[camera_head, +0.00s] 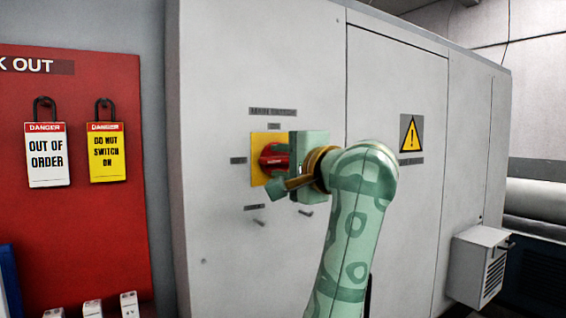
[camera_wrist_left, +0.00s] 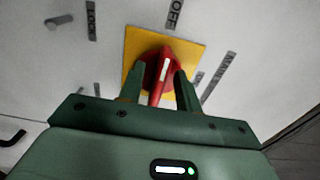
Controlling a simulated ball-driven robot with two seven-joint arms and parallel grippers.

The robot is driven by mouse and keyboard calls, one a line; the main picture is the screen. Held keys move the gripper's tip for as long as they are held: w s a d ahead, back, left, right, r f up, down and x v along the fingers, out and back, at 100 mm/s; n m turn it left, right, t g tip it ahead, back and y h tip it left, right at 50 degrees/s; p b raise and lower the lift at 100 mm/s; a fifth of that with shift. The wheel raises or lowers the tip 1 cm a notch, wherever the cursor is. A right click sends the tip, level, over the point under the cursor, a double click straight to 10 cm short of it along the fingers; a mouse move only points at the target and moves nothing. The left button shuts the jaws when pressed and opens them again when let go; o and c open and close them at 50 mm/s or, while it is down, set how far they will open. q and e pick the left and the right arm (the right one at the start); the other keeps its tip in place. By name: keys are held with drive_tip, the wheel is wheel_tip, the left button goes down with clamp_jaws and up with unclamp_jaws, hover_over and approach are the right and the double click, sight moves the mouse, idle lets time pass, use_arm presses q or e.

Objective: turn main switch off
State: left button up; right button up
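The main switch is a red rotary knob (camera_head: 272,160) on a yellow square plate (camera_head: 258,145) on the grey cabinet door. In the left wrist view, the red handle (camera_wrist_left: 162,75) with its white stripe lies lengthwise toward the OFF label (camera_wrist_left: 175,14). In the head view that label (camera_head: 238,160) is left of the plate. My left gripper (camera_wrist_left: 160,80) is at the switch, with one finger on each side of the handle. Gaps show between the fingers and the handle. In the head view the gripper body hides the plate's right part. My right gripper is not in view.
A red lockout board (camera_head: 90,220) with tagged padlocks hangs at left. Small pegs (camera_head: 259,222) stick out below the switch. A warning sign (camera_head: 411,133) is on the door to the right, and a grey vented box (camera_head: 480,265) juts out at lower right.

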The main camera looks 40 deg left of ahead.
use_arm(q)
drive_tip(key=p+v, duration=0.1)
drive_tip(key=v, duration=1.5)
drive_tip(key=shift+d, duration=0.15)
